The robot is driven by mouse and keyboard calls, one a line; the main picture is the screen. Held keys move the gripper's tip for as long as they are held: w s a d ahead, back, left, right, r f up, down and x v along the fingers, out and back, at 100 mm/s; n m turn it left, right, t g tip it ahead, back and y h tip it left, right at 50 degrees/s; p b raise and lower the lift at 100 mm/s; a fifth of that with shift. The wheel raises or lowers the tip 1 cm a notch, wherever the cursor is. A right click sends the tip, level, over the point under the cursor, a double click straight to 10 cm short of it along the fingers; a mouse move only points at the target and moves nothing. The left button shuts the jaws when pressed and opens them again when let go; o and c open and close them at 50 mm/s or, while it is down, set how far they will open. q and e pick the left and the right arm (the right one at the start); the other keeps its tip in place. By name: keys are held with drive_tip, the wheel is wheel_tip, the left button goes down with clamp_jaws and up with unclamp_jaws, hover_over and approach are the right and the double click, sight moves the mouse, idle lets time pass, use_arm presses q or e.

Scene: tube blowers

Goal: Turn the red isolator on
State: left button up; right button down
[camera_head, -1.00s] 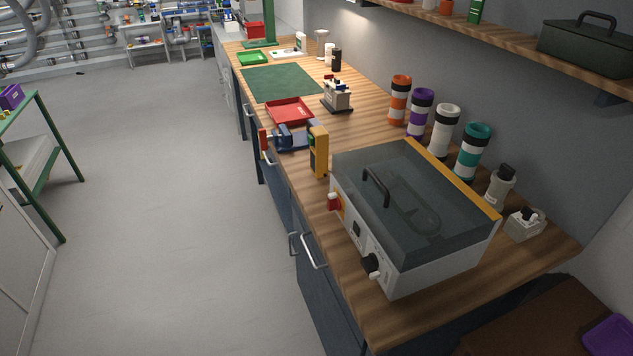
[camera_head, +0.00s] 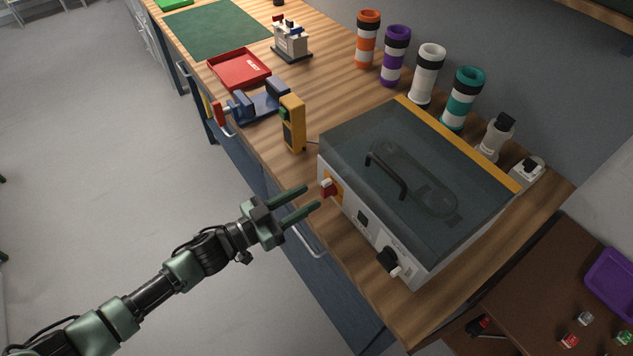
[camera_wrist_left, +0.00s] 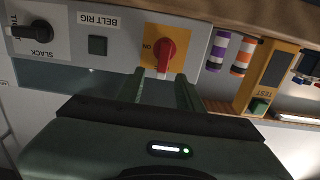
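The red isolator (camera_head: 328,187) is a red knob on a yellow plate on the front of a grey machine with a dark clear lid (camera_head: 425,150). In the left wrist view the isolator (camera_wrist_left: 165,52) sits straight ahead, with "ON" printed on the plate beside it. My left gripper (camera_head: 313,197) is open and empty, its two fingers pointing at the isolator from just in front. In the left wrist view the fingertips of the left gripper (camera_wrist_left: 160,80) lie just below the knob; I cannot tell whether they touch it. My right gripper is not in view.
The panel also has a black slack knob (camera_head: 388,259) and a dark square button (camera_wrist_left: 97,45). A yellow tester (camera_head: 292,123), a blue vise (camera_head: 259,103) and a red tray (camera_head: 240,69) stand left of the machine. Striped tubes, including a teal one (camera_head: 462,98), stand behind.

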sight(322, 188)
use_arm(q)
drive_tip(key=x, duration=0.4)
drive_tip(key=shift+w+p, duration=0.15)
drive_tip(key=shift+p, duration=0.2)
drive_tip(key=shift+w+d+f, duration=0.1)
drive_tip(key=shift+w+d, duration=0.15)
drive_tip(key=shift+c, duration=0.3)
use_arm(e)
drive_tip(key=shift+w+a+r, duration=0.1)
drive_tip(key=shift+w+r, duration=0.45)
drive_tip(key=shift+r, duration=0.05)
use_arm(q)
clamp_jaws()
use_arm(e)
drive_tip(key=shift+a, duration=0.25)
